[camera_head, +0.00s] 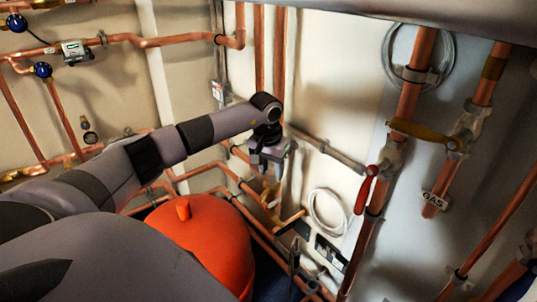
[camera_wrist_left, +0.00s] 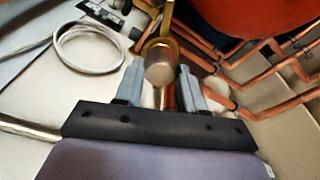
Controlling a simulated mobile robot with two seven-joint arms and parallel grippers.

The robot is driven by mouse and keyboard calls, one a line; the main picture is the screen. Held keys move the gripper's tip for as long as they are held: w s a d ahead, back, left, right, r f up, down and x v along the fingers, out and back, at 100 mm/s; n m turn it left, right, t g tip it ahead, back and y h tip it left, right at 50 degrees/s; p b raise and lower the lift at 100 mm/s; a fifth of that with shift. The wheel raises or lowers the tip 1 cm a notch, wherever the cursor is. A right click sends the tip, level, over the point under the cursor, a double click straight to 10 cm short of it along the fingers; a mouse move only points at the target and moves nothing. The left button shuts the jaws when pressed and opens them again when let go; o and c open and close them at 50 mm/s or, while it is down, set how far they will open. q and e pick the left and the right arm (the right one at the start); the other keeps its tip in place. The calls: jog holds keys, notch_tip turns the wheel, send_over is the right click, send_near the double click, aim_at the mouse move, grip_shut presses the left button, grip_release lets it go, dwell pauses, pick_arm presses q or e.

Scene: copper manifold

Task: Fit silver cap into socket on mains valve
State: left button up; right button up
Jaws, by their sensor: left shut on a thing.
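My left gripper (camera_head: 268,163) comes in from the left in the head view and points down at the pipes on the wall. In the left wrist view its two grey fingers (camera_wrist_left: 161,86) stand either side of a short silver cap (camera_wrist_left: 159,74), shut on it. A brass fitting of the mains valve (camera_wrist_left: 160,46) shows directly beyond the cap; I cannot tell whether the cap is seated in it. In the head view the brass valve (camera_head: 270,194) is just below the fingers, and the cap cannot be made out. My right gripper is not in view.
An orange rounded vessel (camera_head: 205,240) stands left of the valve, below my left arm. Copper pipes (camera_head: 225,170) run close around the gripper. A coiled white hose (camera_head: 327,211) hangs to the right. A red-handled valve (camera_head: 366,188) is further right.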

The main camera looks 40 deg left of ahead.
pick_arm(q)
jog(key=shift+f, duration=0.4)
jog(key=o, duration=1)
jog(key=shift+o, duration=0.7)
jog(key=shift+r, duration=0.15)
jog(key=r, duration=0.3)
jog(key=s+r+p, duration=0.1)
jog(key=r, duration=0.3)
jog(key=shift+s+d+r, duration=0.1)
jog(key=shift+s+r, duration=0.05)
jog(key=shift+s, duration=0.05)
